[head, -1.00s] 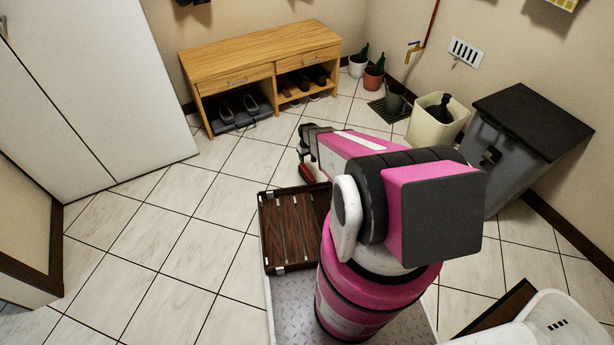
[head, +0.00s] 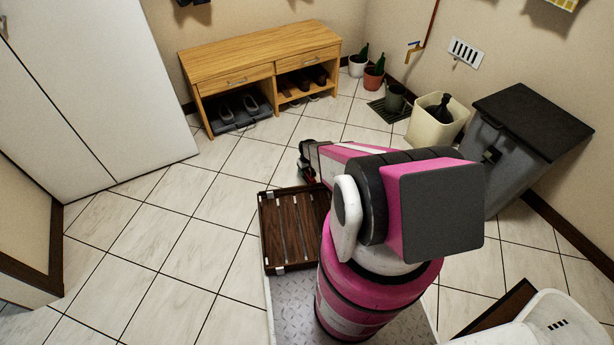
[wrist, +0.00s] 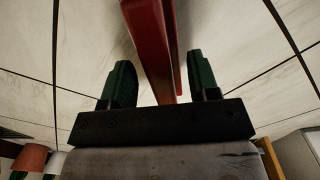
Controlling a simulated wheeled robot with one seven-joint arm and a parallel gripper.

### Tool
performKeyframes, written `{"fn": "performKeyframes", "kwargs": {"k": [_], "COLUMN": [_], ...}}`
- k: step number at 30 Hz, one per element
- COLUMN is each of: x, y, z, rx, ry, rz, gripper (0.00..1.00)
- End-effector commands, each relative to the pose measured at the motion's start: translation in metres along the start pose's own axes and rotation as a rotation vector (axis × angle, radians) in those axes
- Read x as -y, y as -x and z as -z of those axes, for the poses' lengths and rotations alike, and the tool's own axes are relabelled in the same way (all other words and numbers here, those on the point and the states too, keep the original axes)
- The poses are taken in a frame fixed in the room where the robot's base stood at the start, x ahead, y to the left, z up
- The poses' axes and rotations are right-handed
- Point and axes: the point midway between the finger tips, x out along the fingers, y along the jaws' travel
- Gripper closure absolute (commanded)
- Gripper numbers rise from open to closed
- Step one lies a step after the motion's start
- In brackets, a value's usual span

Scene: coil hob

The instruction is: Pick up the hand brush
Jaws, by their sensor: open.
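A long red piece (wrist: 148,40), which looks like the handle of the hand brush, runs from the top edge of the wrist view down between the two green fingertips. My gripper (wrist: 158,72) is open, with one finger on each side of the red piece and a gap to both. The rest of the brush is out of that view. In the head view my gripper (head: 306,163) is low over the floor tiles, just beyond the slatted dark wood rack. My arm hides most of the brush there.
The slatted rack (head: 284,228) is close to my arm. A wooden shoe bench (head: 235,66) stands at the back wall. Flower pots (head: 373,78), a cream bin (head: 428,130) and a grey lidded bin (head: 515,150) are to the right. Floor on the left is clear.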

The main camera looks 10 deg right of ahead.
Motion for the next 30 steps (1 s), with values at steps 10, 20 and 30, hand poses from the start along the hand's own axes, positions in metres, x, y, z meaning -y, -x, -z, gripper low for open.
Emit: {"fn": "performKeyframes", "kwargs": {"k": [10, 20, 30], "x": [0.000, 0.000, 0.000], "y": [-0.004, -0.004, 0.015], "z": [0.000, 0.000, -0.001], "rx": [0.000, 0.000, 0.000], "ry": [0.000, 0.000, 0.000], "rz": [0.000, 0.000, 0.000], "gripper": [0.71, 1.00, 1.00]}}
